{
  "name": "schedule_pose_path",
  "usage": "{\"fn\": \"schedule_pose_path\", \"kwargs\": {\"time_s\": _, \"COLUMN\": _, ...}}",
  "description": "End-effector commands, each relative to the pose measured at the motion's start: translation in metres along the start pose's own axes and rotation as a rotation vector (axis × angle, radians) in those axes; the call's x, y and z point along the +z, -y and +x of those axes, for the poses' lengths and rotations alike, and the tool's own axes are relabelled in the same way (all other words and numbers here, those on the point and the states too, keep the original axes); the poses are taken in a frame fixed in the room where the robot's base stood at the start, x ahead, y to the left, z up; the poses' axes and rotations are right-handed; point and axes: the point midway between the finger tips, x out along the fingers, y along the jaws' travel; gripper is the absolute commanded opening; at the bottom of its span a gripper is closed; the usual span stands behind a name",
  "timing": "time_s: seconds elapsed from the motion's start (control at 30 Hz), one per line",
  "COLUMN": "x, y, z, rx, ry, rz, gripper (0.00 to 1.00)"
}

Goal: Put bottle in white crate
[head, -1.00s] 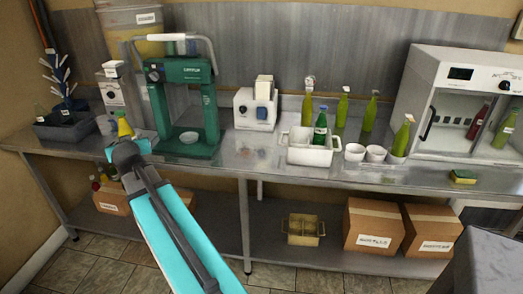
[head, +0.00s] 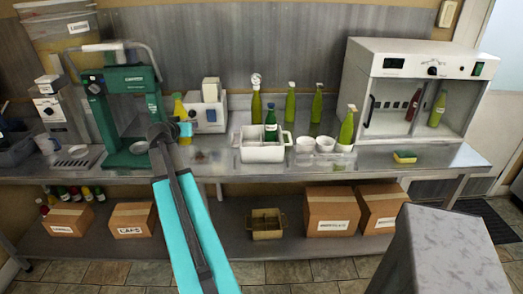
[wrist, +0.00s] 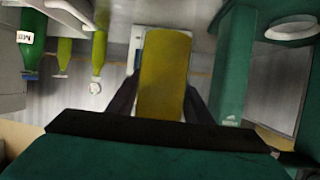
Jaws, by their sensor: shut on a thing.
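My gripper (head: 182,130) is shut on a yellow bottle (head: 180,106), which stands roughly upright in it, above the counter between the green machine and the white dispenser. In the wrist view the yellow bottle (wrist: 165,75) fills the space between my two dark fingers. The white crate (head: 263,154) sits on the counter to the right of my gripper. A dark green bottle (head: 271,127) with a white label stands in the crate; it also shows at the left of the wrist view (wrist: 33,45). The crate's inside is mostly hidden.
The green machine (head: 128,78) stands close left of my gripper, a white dispenser (head: 208,117) close behind. Several olive bottles (head: 290,103) stand behind the crate, white bowls (head: 325,145) to its right. A white cabinet (head: 415,90) stands farther right. The counter's front right is mostly clear.

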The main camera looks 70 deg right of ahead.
Motion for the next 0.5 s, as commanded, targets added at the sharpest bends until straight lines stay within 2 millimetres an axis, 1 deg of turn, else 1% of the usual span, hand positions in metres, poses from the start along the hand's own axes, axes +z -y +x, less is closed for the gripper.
{"fn": "schedule_pose_path", "kwargs": {"time_s": 0.03, "x": -0.008, "y": -0.021, "z": 0.009, "rx": 0.036, "ry": -0.002, "rz": 0.015, "gripper": 0.05}}
{"fn": "schedule_pose_path", "kwargs": {"time_s": 0.17, "x": -0.018, "y": -0.069, "z": 0.027, "rx": 0.122, "ry": -0.002, "rz": 0.05, "gripper": 0.05}}
{"fn": "schedule_pose_path", "kwargs": {"time_s": 0.2, "x": -0.022, "y": -0.085, "z": 0.032, "rx": 0.149, "ry": -0.002, "rz": 0.06, "gripper": 0.05}}
{"fn": "schedule_pose_path", "kwargs": {"time_s": 0.27, "x": -0.026, "y": -0.107, "z": 0.039, "rx": 0.187, "ry": -0.002, "rz": 0.078, "gripper": 0.05}}
{"fn": "schedule_pose_path", "kwargs": {"time_s": 0.3, "x": -0.029, "y": -0.123, "z": 0.043, "rx": 0.214, "ry": -0.002, "rz": 0.087, "gripper": 0.05}}
{"fn": "schedule_pose_path", "kwargs": {"time_s": 0.37, "x": -0.033, "y": -0.146, "z": 0.049, "rx": 0.253, "ry": -0.002, "rz": 0.105, "gripper": 0.05}}
{"fn": "schedule_pose_path", "kwargs": {"time_s": 0.4, "x": -0.036, "y": -0.162, "z": 0.052, "rx": 0.279, "ry": -0.002, "rz": 0.115, "gripper": 0.05}}
{"fn": "schedule_pose_path", "kwargs": {"time_s": 0.47, "x": -0.039, "y": -0.185, "z": 0.057, "rx": 0.317, "ry": -0.002, "rz": 0.13, "gripper": 0.05}}
{"fn": "schedule_pose_path", "kwargs": {"time_s": 0.5, "x": -0.042, "y": -0.2, "z": 0.059, "rx": 0.341, "ry": -0.002, "rz": 0.141, "gripper": 0.05}}
